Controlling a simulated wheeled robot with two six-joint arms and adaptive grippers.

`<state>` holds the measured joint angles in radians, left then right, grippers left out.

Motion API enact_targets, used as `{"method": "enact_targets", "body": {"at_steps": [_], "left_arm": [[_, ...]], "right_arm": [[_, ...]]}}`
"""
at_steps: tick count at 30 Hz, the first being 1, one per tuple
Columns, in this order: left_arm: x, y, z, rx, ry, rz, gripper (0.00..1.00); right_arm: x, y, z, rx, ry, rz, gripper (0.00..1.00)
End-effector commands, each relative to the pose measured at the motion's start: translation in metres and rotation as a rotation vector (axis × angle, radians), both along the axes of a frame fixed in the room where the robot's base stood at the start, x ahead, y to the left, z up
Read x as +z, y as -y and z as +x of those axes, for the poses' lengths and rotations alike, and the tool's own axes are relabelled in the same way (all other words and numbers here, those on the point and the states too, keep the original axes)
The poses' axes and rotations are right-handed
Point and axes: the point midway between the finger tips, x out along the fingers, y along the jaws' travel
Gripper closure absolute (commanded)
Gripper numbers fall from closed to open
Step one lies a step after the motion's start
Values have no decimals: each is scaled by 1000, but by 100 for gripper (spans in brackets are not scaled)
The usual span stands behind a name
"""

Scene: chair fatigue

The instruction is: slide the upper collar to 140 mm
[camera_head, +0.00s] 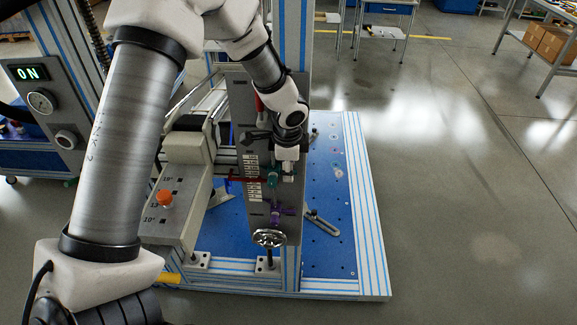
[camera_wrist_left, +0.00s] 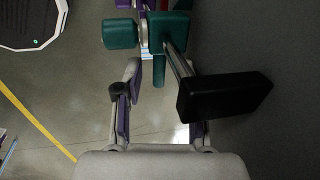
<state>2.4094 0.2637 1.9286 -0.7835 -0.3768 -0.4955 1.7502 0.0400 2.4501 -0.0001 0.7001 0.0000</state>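The teal collar (camera_head: 272,172) sits above the purple collar (camera_head: 276,210) on the upright grey plate, beside a white scale (camera_head: 252,178). I cannot read the scale figures. In the left wrist view the teal collar (camera_wrist_left: 168,30) shows a round teal knob (camera_wrist_left: 121,35), a short teal peg (camera_wrist_left: 159,70) and a rod ending in a black handle (camera_wrist_left: 225,97). My left gripper (camera_head: 287,172) is beside the teal collar. In the wrist view its fingers (camera_wrist_left: 162,95) stand apart with nothing clamped between them; the black handle partly hides the right finger.
A red bar (camera_head: 247,180) crosses near the scale. A round metal knob (camera_head: 269,238) is at the plate's foot. The blue base plate (camera_head: 335,235) is mostly clear on the right.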

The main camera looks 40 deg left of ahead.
Motion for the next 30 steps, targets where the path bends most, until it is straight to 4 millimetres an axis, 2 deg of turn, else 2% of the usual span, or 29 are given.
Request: {"method": "enact_targets", "body": {"at_steps": [4,8,15,21,30], "left_arm": [[2,0,0,0,0,0,61],[19,2,-2,1,4,0,61],[79,8,-12,1,5,1,61],[113,11,-18,1,2,0,61],[117,12,-20,0,-1,-1,61]], "right_arm": [[0,0,0,0,0,0,60],[0,0,0,0,0,0,60],[0,0,0,0,0,0,60],[0,0,0,0,0,0,60],[0,0,0,0,0,0,60]]}}
